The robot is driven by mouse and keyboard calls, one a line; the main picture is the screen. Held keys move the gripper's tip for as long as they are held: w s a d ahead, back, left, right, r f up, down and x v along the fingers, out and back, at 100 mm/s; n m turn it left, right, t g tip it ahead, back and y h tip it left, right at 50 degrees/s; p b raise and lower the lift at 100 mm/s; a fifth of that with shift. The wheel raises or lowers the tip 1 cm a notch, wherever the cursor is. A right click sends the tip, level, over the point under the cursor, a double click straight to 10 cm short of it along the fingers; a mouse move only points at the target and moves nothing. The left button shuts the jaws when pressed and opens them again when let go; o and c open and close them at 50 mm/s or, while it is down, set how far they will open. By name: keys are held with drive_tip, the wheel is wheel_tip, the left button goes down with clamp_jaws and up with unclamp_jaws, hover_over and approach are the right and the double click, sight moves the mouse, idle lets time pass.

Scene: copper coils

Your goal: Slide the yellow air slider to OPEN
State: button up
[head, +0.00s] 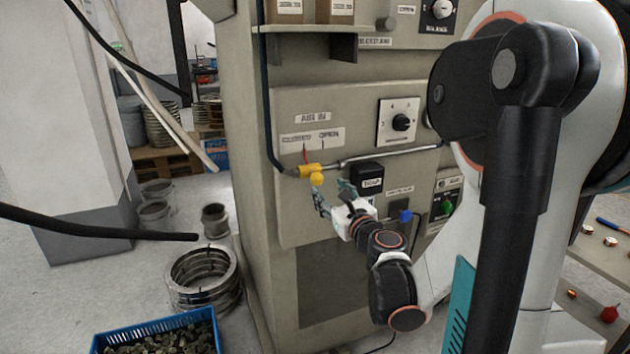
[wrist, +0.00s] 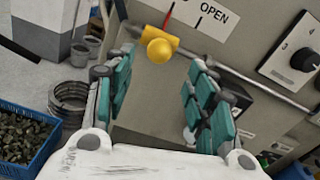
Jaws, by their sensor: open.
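The yellow air slider (head: 308,171) sits on a thin metal rail on the grey cabinet's front, with a round yellow knob (head: 316,179) sticking out. A red mark stands above the slider, and the black mark under the OPEN label (wrist: 214,17) lies to its right. The slider (wrist: 150,37) is at the red mark in the wrist view. My gripper (head: 332,190) is open and empty, just below and in front of the slider. In the wrist view, the knob (wrist: 160,50) shows between and beyond the teal fingers (wrist: 158,75), apart from both.
The rail (head: 385,154) runs right toward a rotary dial (head: 400,122). A black box (head: 366,179) juts out close to my right finger. A blue knob (head: 405,216) and green button (head: 447,208) sit lower right. A blue crate (head: 160,332) and metal coils (head: 203,277) stand on the floor.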

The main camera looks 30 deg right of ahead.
sight(319, 182)
drive_tip(key=b+x, duration=0.1)
drive_tip(key=x, duration=0.9)
drive_tip(key=shift+w+b, duration=0.15)
drive_tip(key=shift+b, duration=0.25)
clamp_jaws()
